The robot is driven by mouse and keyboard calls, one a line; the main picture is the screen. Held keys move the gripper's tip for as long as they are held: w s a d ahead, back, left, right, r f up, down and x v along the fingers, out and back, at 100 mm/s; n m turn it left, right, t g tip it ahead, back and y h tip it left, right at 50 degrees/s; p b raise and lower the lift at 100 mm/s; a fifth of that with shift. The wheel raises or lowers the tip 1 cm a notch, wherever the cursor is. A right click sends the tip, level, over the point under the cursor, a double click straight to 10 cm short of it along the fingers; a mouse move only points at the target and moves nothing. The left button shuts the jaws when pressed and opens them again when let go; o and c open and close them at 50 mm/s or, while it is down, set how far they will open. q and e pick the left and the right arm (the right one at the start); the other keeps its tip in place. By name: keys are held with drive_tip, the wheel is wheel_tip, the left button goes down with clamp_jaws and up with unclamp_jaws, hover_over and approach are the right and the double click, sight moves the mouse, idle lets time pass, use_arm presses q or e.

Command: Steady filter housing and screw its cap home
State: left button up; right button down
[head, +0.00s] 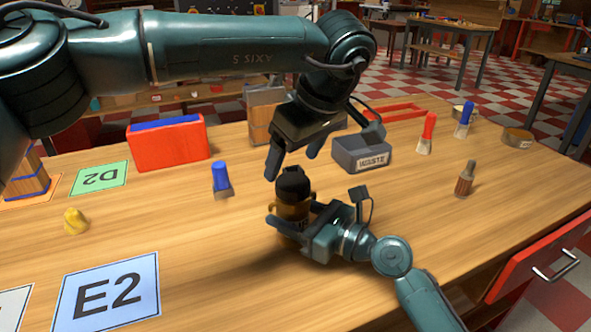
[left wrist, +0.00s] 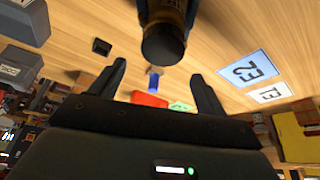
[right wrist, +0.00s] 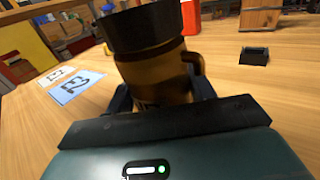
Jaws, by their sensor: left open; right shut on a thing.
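The filter housing (head: 291,213) is an amber-brown cylinder standing upright on the table, with a side handle in the right wrist view (right wrist: 165,75). Its black cap (head: 293,183) sits on top; I cannot tell how tightly it is seated. The cap also shows in the left wrist view (left wrist: 163,45) and the right wrist view (right wrist: 138,27). My right gripper (head: 296,220) is shut around the housing's body, below the cap. My left gripper (head: 292,165) is open and empty, just above the cap, its fingers pointing down and not touching it.
A grey waste bin (head: 362,153) and a red box (head: 167,143) stand behind. A small black block (right wrist: 255,55) lies near the housing. The front table is clear beside the E2 card (head: 105,292).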

use_arm(q)
drive_tip(key=shift+r, duration=0.3)
drive_tip(key=shift+c, duration=0.3)
drive_tip(key=n, duration=0.4)
drive_tip(key=shift+w+r+n+g+h, duration=0.1)
drive_tip(key=shift+r+n+g+h, duration=0.3)
drive_tip(key=n, duration=0.4)
drive_tip(key=shift+r+n+g+h, duration=0.4)
drive_tip(key=n, duration=0.3)
drive_tip(key=n+g, duration=0.1)
drive_tip(key=shift+w+a+r+h, duration=0.1)
drive_tip(key=shift+a+r+h, duration=0.05)
drive_tip(key=shift+r+h, duration=0.25)
drive_tip(key=n, duration=0.4)
drive_tip(key=shift+a+r+g+h, duration=0.1)
drive_tip(key=shift+r+g+h, duration=0.2)
drive_tip(key=shift+h, duration=0.1)
